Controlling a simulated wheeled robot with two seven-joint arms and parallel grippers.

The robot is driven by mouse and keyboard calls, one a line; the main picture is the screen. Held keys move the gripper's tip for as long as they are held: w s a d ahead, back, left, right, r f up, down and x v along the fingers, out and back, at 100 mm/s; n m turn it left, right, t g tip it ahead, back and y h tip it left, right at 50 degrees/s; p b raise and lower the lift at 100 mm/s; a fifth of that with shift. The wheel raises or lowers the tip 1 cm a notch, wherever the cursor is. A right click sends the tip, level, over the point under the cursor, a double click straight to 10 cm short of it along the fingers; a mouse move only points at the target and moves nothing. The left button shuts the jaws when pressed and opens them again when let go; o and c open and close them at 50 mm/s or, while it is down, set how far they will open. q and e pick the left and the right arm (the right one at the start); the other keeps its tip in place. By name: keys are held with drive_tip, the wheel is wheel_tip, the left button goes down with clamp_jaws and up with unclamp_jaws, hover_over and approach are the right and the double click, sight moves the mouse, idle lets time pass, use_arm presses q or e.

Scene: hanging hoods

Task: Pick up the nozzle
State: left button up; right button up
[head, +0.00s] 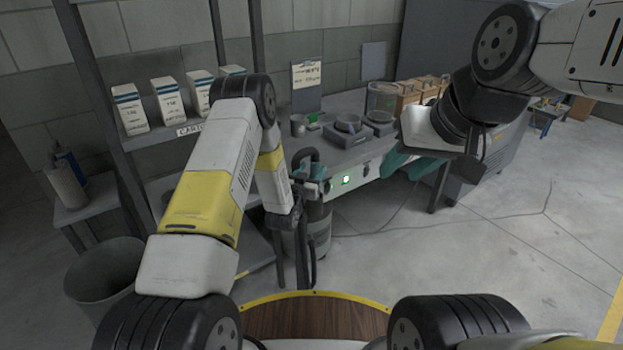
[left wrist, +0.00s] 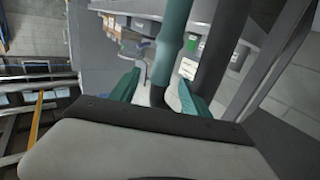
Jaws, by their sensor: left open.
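In the left wrist view a teal tube (left wrist: 174,35) with a dark lower end comes down between the fingers of my left gripper (left wrist: 160,92). It may be the nozzle; I cannot tell for sure. The teal fingers stand apart on either side of it, with gaps. In the head view my left gripper (head: 306,180) is at a dark curved hose (head: 306,155) above a grey canister (head: 320,228), and my arm partly hides that spot. My right gripper (head: 408,167) hangs in front of the bench, its teal fingers spread, with nothing seen between them.
A grey bench (head: 368,152) with dishes, a jar and wooden boxes (head: 418,90) stands behind. A shelf with white cartons (head: 129,108) is at the left, above a bin (head: 105,280). A cable crosses the clear floor (head: 480,255) at the right.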

sight(318, 160)
use_arm(q)
drive_tip(key=shift+f+x, duration=0.2)
drive_tip(key=shift+x, duration=1.7)
drive_tip(key=shift+f+x, duration=0.2)
drive_tip(key=shift+x, duration=1.7)
drive_tip(key=shift+a, duration=0.15)
clamp_jaws()
